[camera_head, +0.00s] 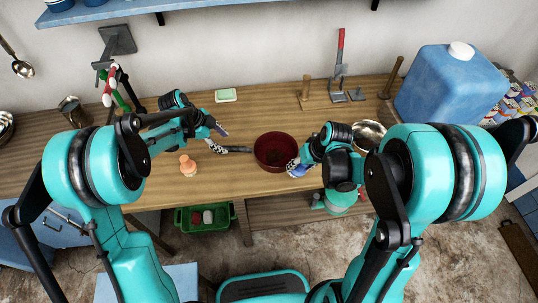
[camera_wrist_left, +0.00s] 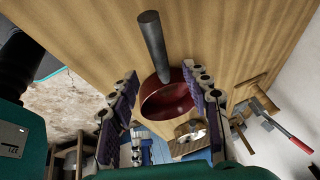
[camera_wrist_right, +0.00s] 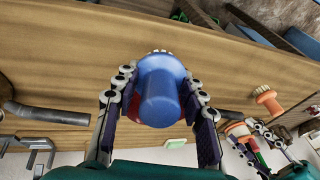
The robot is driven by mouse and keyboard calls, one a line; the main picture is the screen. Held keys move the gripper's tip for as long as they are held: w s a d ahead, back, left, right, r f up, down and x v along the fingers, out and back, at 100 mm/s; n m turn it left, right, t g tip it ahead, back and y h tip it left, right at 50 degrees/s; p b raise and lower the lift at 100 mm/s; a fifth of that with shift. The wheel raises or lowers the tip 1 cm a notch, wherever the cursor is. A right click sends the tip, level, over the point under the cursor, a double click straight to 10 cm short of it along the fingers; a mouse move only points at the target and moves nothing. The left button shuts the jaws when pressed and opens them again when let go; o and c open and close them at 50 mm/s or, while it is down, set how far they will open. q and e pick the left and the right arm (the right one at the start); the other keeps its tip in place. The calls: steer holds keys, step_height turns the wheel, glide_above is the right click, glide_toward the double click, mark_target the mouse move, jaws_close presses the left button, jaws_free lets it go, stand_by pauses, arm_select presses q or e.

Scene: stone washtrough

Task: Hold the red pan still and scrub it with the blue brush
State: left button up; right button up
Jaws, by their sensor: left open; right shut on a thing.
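The red pan (camera_head: 273,150) sits on the wooden counter near its front edge, its dark handle (camera_head: 232,149) pointing left. My left gripper (camera_head: 216,130) is open by the handle. In the left wrist view the handle (camera_wrist_left: 152,45) and the pan (camera_wrist_left: 168,103) show between and beyond its spread fingers, which are apart from the handle. My right gripper (camera_head: 297,165) is shut on the blue brush (camera_wrist_right: 162,92) at the pan's right side. Pale bristles (camera_wrist_right: 160,52) show at the brush's far end. Whether they touch the pan cannot be told; the brush hides much of it there.
A peach-coloured brush (camera_head: 187,165) stands left of the pan. A green soap dish (camera_head: 226,95) lies behind. A metal bowl (camera_head: 369,134) and a large blue jug (camera_head: 450,88) stand right. A wooden stand (camera_head: 325,101) with tools is at the back. A green crate (camera_head: 205,217) is below.

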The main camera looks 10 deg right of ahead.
mark_target(230, 147)
arm_select(q)
steer(key=b+x, duration=0.4)
steer(key=x, duration=0.4)
arm_select(e)
step_height(230, 147, down, 5)
steer(key=shift+r, duration=0.15)
arm_select(q)
jaws_close()
